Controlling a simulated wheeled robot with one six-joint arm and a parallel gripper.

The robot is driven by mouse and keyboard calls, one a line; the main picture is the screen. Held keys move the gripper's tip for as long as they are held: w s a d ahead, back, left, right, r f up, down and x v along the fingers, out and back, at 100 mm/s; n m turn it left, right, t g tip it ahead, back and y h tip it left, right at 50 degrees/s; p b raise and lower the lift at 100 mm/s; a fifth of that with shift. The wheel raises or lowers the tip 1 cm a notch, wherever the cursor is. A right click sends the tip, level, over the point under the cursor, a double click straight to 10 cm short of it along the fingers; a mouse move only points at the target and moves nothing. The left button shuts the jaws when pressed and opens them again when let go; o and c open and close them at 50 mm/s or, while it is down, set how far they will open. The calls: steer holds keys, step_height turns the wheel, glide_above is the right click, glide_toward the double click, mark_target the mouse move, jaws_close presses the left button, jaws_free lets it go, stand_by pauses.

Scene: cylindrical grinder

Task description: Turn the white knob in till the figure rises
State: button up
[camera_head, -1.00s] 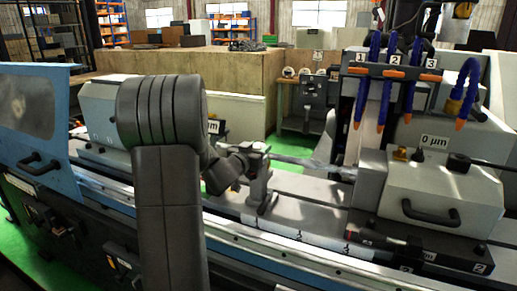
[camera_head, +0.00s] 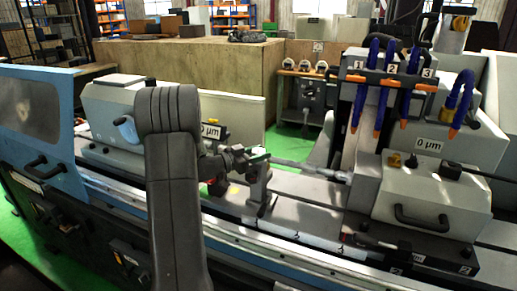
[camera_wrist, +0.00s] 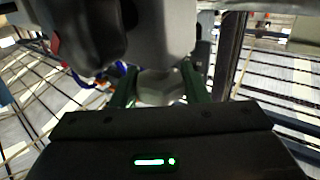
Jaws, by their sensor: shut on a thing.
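The white knob (camera_wrist: 160,86) is a pale, faceted piece between the two green fingers of my gripper (camera_wrist: 156,92) in the wrist view. The fingers are shut on its sides. In the head view my gripper (camera_head: 257,156) is at the top of a grey stand on the machine bed, and the knob cannot be made out there. The figure on the right-hand label (camera_head: 430,144) reads 0 µm. A second label (camera_head: 211,131), behind my arm, also shows 0 µm.
A thin grey shaft (camera_head: 308,168) runs right from the stand. Blue hoses (camera_head: 388,85) with orange tips hang above the right housing (camera_head: 435,190). The grey stand (camera_head: 258,185) stands on the bed below my gripper. A wooden partition (camera_head: 190,75) is behind.

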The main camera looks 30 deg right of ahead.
steer(key=shift+m+g, duration=0.6)
steer(key=shift+g, duration=0.4)
steer(key=o, duration=1)
steer(key=a+b, duration=0.3)
steer(key=a, duration=1)
steer(key=shift+a+b, duration=0.3)
steer(key=shift+a, duration=0.1)
